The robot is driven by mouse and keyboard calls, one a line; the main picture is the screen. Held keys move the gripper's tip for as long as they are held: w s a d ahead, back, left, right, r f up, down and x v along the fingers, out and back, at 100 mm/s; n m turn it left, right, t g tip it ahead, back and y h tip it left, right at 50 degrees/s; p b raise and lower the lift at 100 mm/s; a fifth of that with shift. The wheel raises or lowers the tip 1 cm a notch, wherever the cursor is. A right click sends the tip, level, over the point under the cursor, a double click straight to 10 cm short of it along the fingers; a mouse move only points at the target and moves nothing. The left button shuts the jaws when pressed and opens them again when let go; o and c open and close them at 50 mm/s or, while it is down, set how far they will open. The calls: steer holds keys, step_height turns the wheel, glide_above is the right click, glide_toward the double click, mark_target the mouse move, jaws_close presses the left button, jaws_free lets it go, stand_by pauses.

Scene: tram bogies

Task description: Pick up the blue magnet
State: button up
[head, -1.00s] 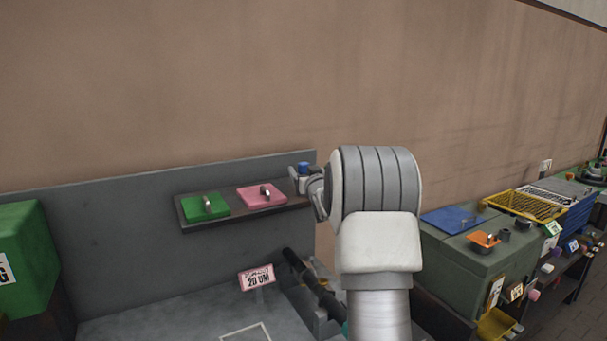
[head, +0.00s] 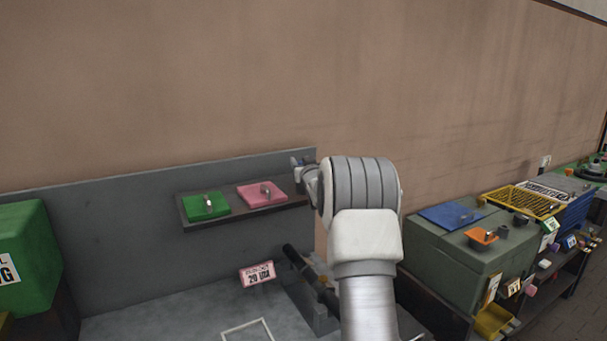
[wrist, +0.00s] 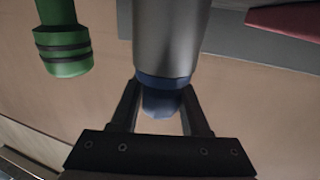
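The blue magnet is a grey cylinder with a blue end. In the wrist view, its blue end (wrist: 162,103) sits between the fingers of my gripper (wrist: 161,92), which close in on both sides of it, and the grey body covers the fingertips. In the head view, a small blue part (head: 308,160) shows beside my gripper (head: 303,170), above the right end of the dark shelf (head: 240,214). My arm hides much of that area.
A green pad (head: 206,207) and a pink pad (head: 262,194), each with a small metal piece, lie on the shelf. A green cylinder with dark bands (wrist: 62,50) is near in the wrist view. A grey-green box (head: 470,265) stands right of my arm.

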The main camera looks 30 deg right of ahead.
jaws_close()
